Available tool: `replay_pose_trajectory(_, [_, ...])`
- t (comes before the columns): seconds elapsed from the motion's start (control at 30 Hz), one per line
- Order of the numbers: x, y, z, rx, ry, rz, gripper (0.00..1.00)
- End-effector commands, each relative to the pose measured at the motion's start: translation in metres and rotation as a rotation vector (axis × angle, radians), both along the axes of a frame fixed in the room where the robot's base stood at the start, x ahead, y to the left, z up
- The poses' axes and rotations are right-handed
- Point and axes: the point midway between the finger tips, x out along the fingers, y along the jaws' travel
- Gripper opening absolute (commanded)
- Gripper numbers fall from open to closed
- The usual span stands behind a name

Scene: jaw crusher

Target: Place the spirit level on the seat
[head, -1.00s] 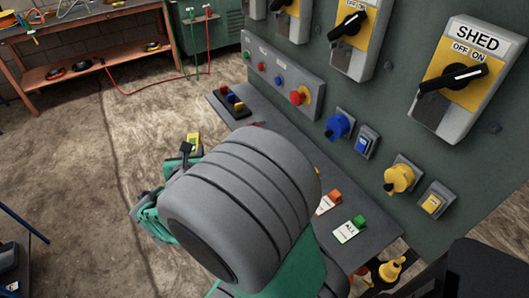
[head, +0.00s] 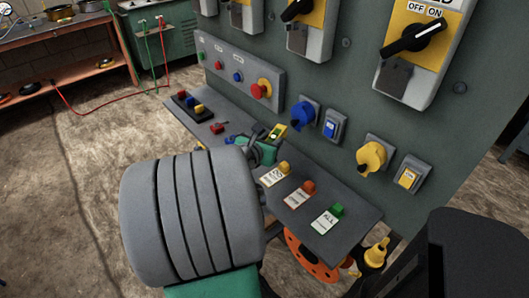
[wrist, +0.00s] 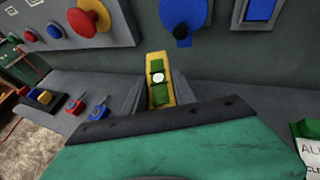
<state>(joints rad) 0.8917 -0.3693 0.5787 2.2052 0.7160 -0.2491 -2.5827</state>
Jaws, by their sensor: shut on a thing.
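The spirit level is a small yellow block with green parts and a round white spot. In the wrist view the spirit level (wrist: 158,68) stands out between the two grey fingers of my gripper (wrist: 160,92), which is shut on it. In the head view the spirit level (head: 278,131) shows just beyond my gripper (head: 266,146), over the grey shelf (head: 355,205) and close to the panel. My arm hides part of the shelf and most of the gripper. I cannot tell which surface is the seat, or whether the level touches the shelf.
The upright panel (head: 335,80) carries a blue knob (head: 304,114), a yellow knob (head: 371,156) and a red button (head: 261,89). On the shelf are a block with coloured pegs (head: 193,105), small red pieces (head: 217,127) and labelled blocks with coloured tops (head: 328,217).

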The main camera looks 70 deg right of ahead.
Motion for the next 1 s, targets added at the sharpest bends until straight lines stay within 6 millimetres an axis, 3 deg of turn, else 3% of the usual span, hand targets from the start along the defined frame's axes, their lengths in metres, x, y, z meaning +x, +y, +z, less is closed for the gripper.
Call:
replay_pose_trajectory(0.1, [0.015, -0.025, -0.029, 0.004, 0.003, -0.001, 0.0])
replay_pose_trajectory(0.23, [0.026, -0.043, -0.053, 0.001, 0.002, 0.0, 0.0])
replay_pose_trajectory(0.43, [0.034, -0.056, -0.07, -0.001, 0.0, 0.001, 0.0])
replay_pose_trajectory(0.57, [0.034, -0.056, -0.094, 0.0, 0.001, 0.002, 0.0])
replay_pose_trajectory(0.93, [0.034, -0.055, -0.1, 0.0, 0.001, 0.001, 0.0])
replay_pose_trajectory(0.97, [0.034, -0.055, -0.1, 0.0, 0.001, 0.001, 0.34])
replay_pose_trajectory(1.0, [0.034, -0.055, -0.099, 0.0, 0.001, 0.001, 0.37])
